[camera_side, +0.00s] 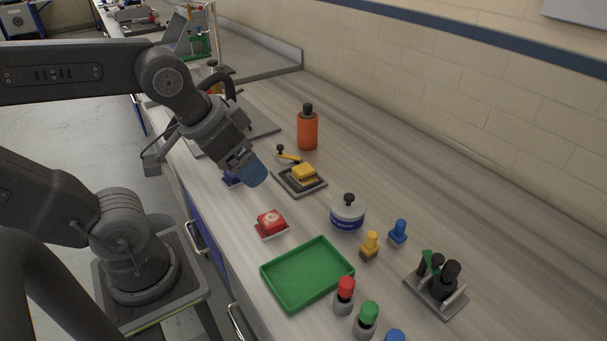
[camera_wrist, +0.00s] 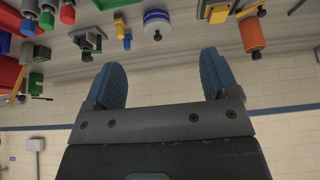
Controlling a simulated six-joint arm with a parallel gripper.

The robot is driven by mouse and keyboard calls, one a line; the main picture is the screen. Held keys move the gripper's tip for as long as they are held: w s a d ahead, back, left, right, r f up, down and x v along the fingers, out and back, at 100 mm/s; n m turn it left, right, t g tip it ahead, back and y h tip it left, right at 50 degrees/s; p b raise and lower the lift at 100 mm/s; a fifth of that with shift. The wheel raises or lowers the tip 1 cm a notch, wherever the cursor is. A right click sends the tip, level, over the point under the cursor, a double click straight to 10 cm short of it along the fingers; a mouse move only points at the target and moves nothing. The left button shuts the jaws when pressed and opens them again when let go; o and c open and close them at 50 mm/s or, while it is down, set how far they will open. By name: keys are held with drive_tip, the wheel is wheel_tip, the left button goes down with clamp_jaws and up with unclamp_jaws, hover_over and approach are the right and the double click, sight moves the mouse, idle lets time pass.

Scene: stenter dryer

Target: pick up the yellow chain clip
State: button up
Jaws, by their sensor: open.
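A yellow block-like piece, which I take for the chain clip (camera_side: 304,172), lies on a small dark square tray (camera_side: 316,187) on the bench. It also shows at the top edge of the wrist view (camera_wrist: 218,13), partly cut off. My gripper (camera_side: 252,172) has blue fingers and hangs above the bench, left of the clip in the side view and apart from it. In the wrist view the two fingers (camera_wrist: 162,78) stand wide apart with nothing between them.
An orange bottle (camera_side: 307,131) stands behind the tray. A white and blue round container (camera_side: 347,212), a red block (camera_side: 270,222) and a green tray (camera_side: 307,274) are nearer. Several colored stamps stand at the right front.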

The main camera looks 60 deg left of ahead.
drive_tip(key=w+a+r+n+g, duration=0.1)
drive_tip(key=w+a+n, duration=0.1)
drive_tip(key=w+n, duration=0.3)
drive_tip(key=n+g, duration=0.5)
drive_tip(key=n, duration=0.8)
hover_over(304, 168)
wheel_tip(304, 168, down, 15)
drive_tip(key=shift+w+f, duration=0.1)
drive_tip(key=shift+w, duration=0.05)
drive_tip(key=shift+s+f, duration=0.15)
drive_tip(key=shift+f, duration=1.15)
drive_tip(key=shift+s+f, duration=0.1)
drive_tip(key=shift+f, duration=1.2)
drive_tip(key=shift+c, duration=0.5)
drive_tip(key=shift+r, duration=0.1)
drive_tip(key=c, duration=1)
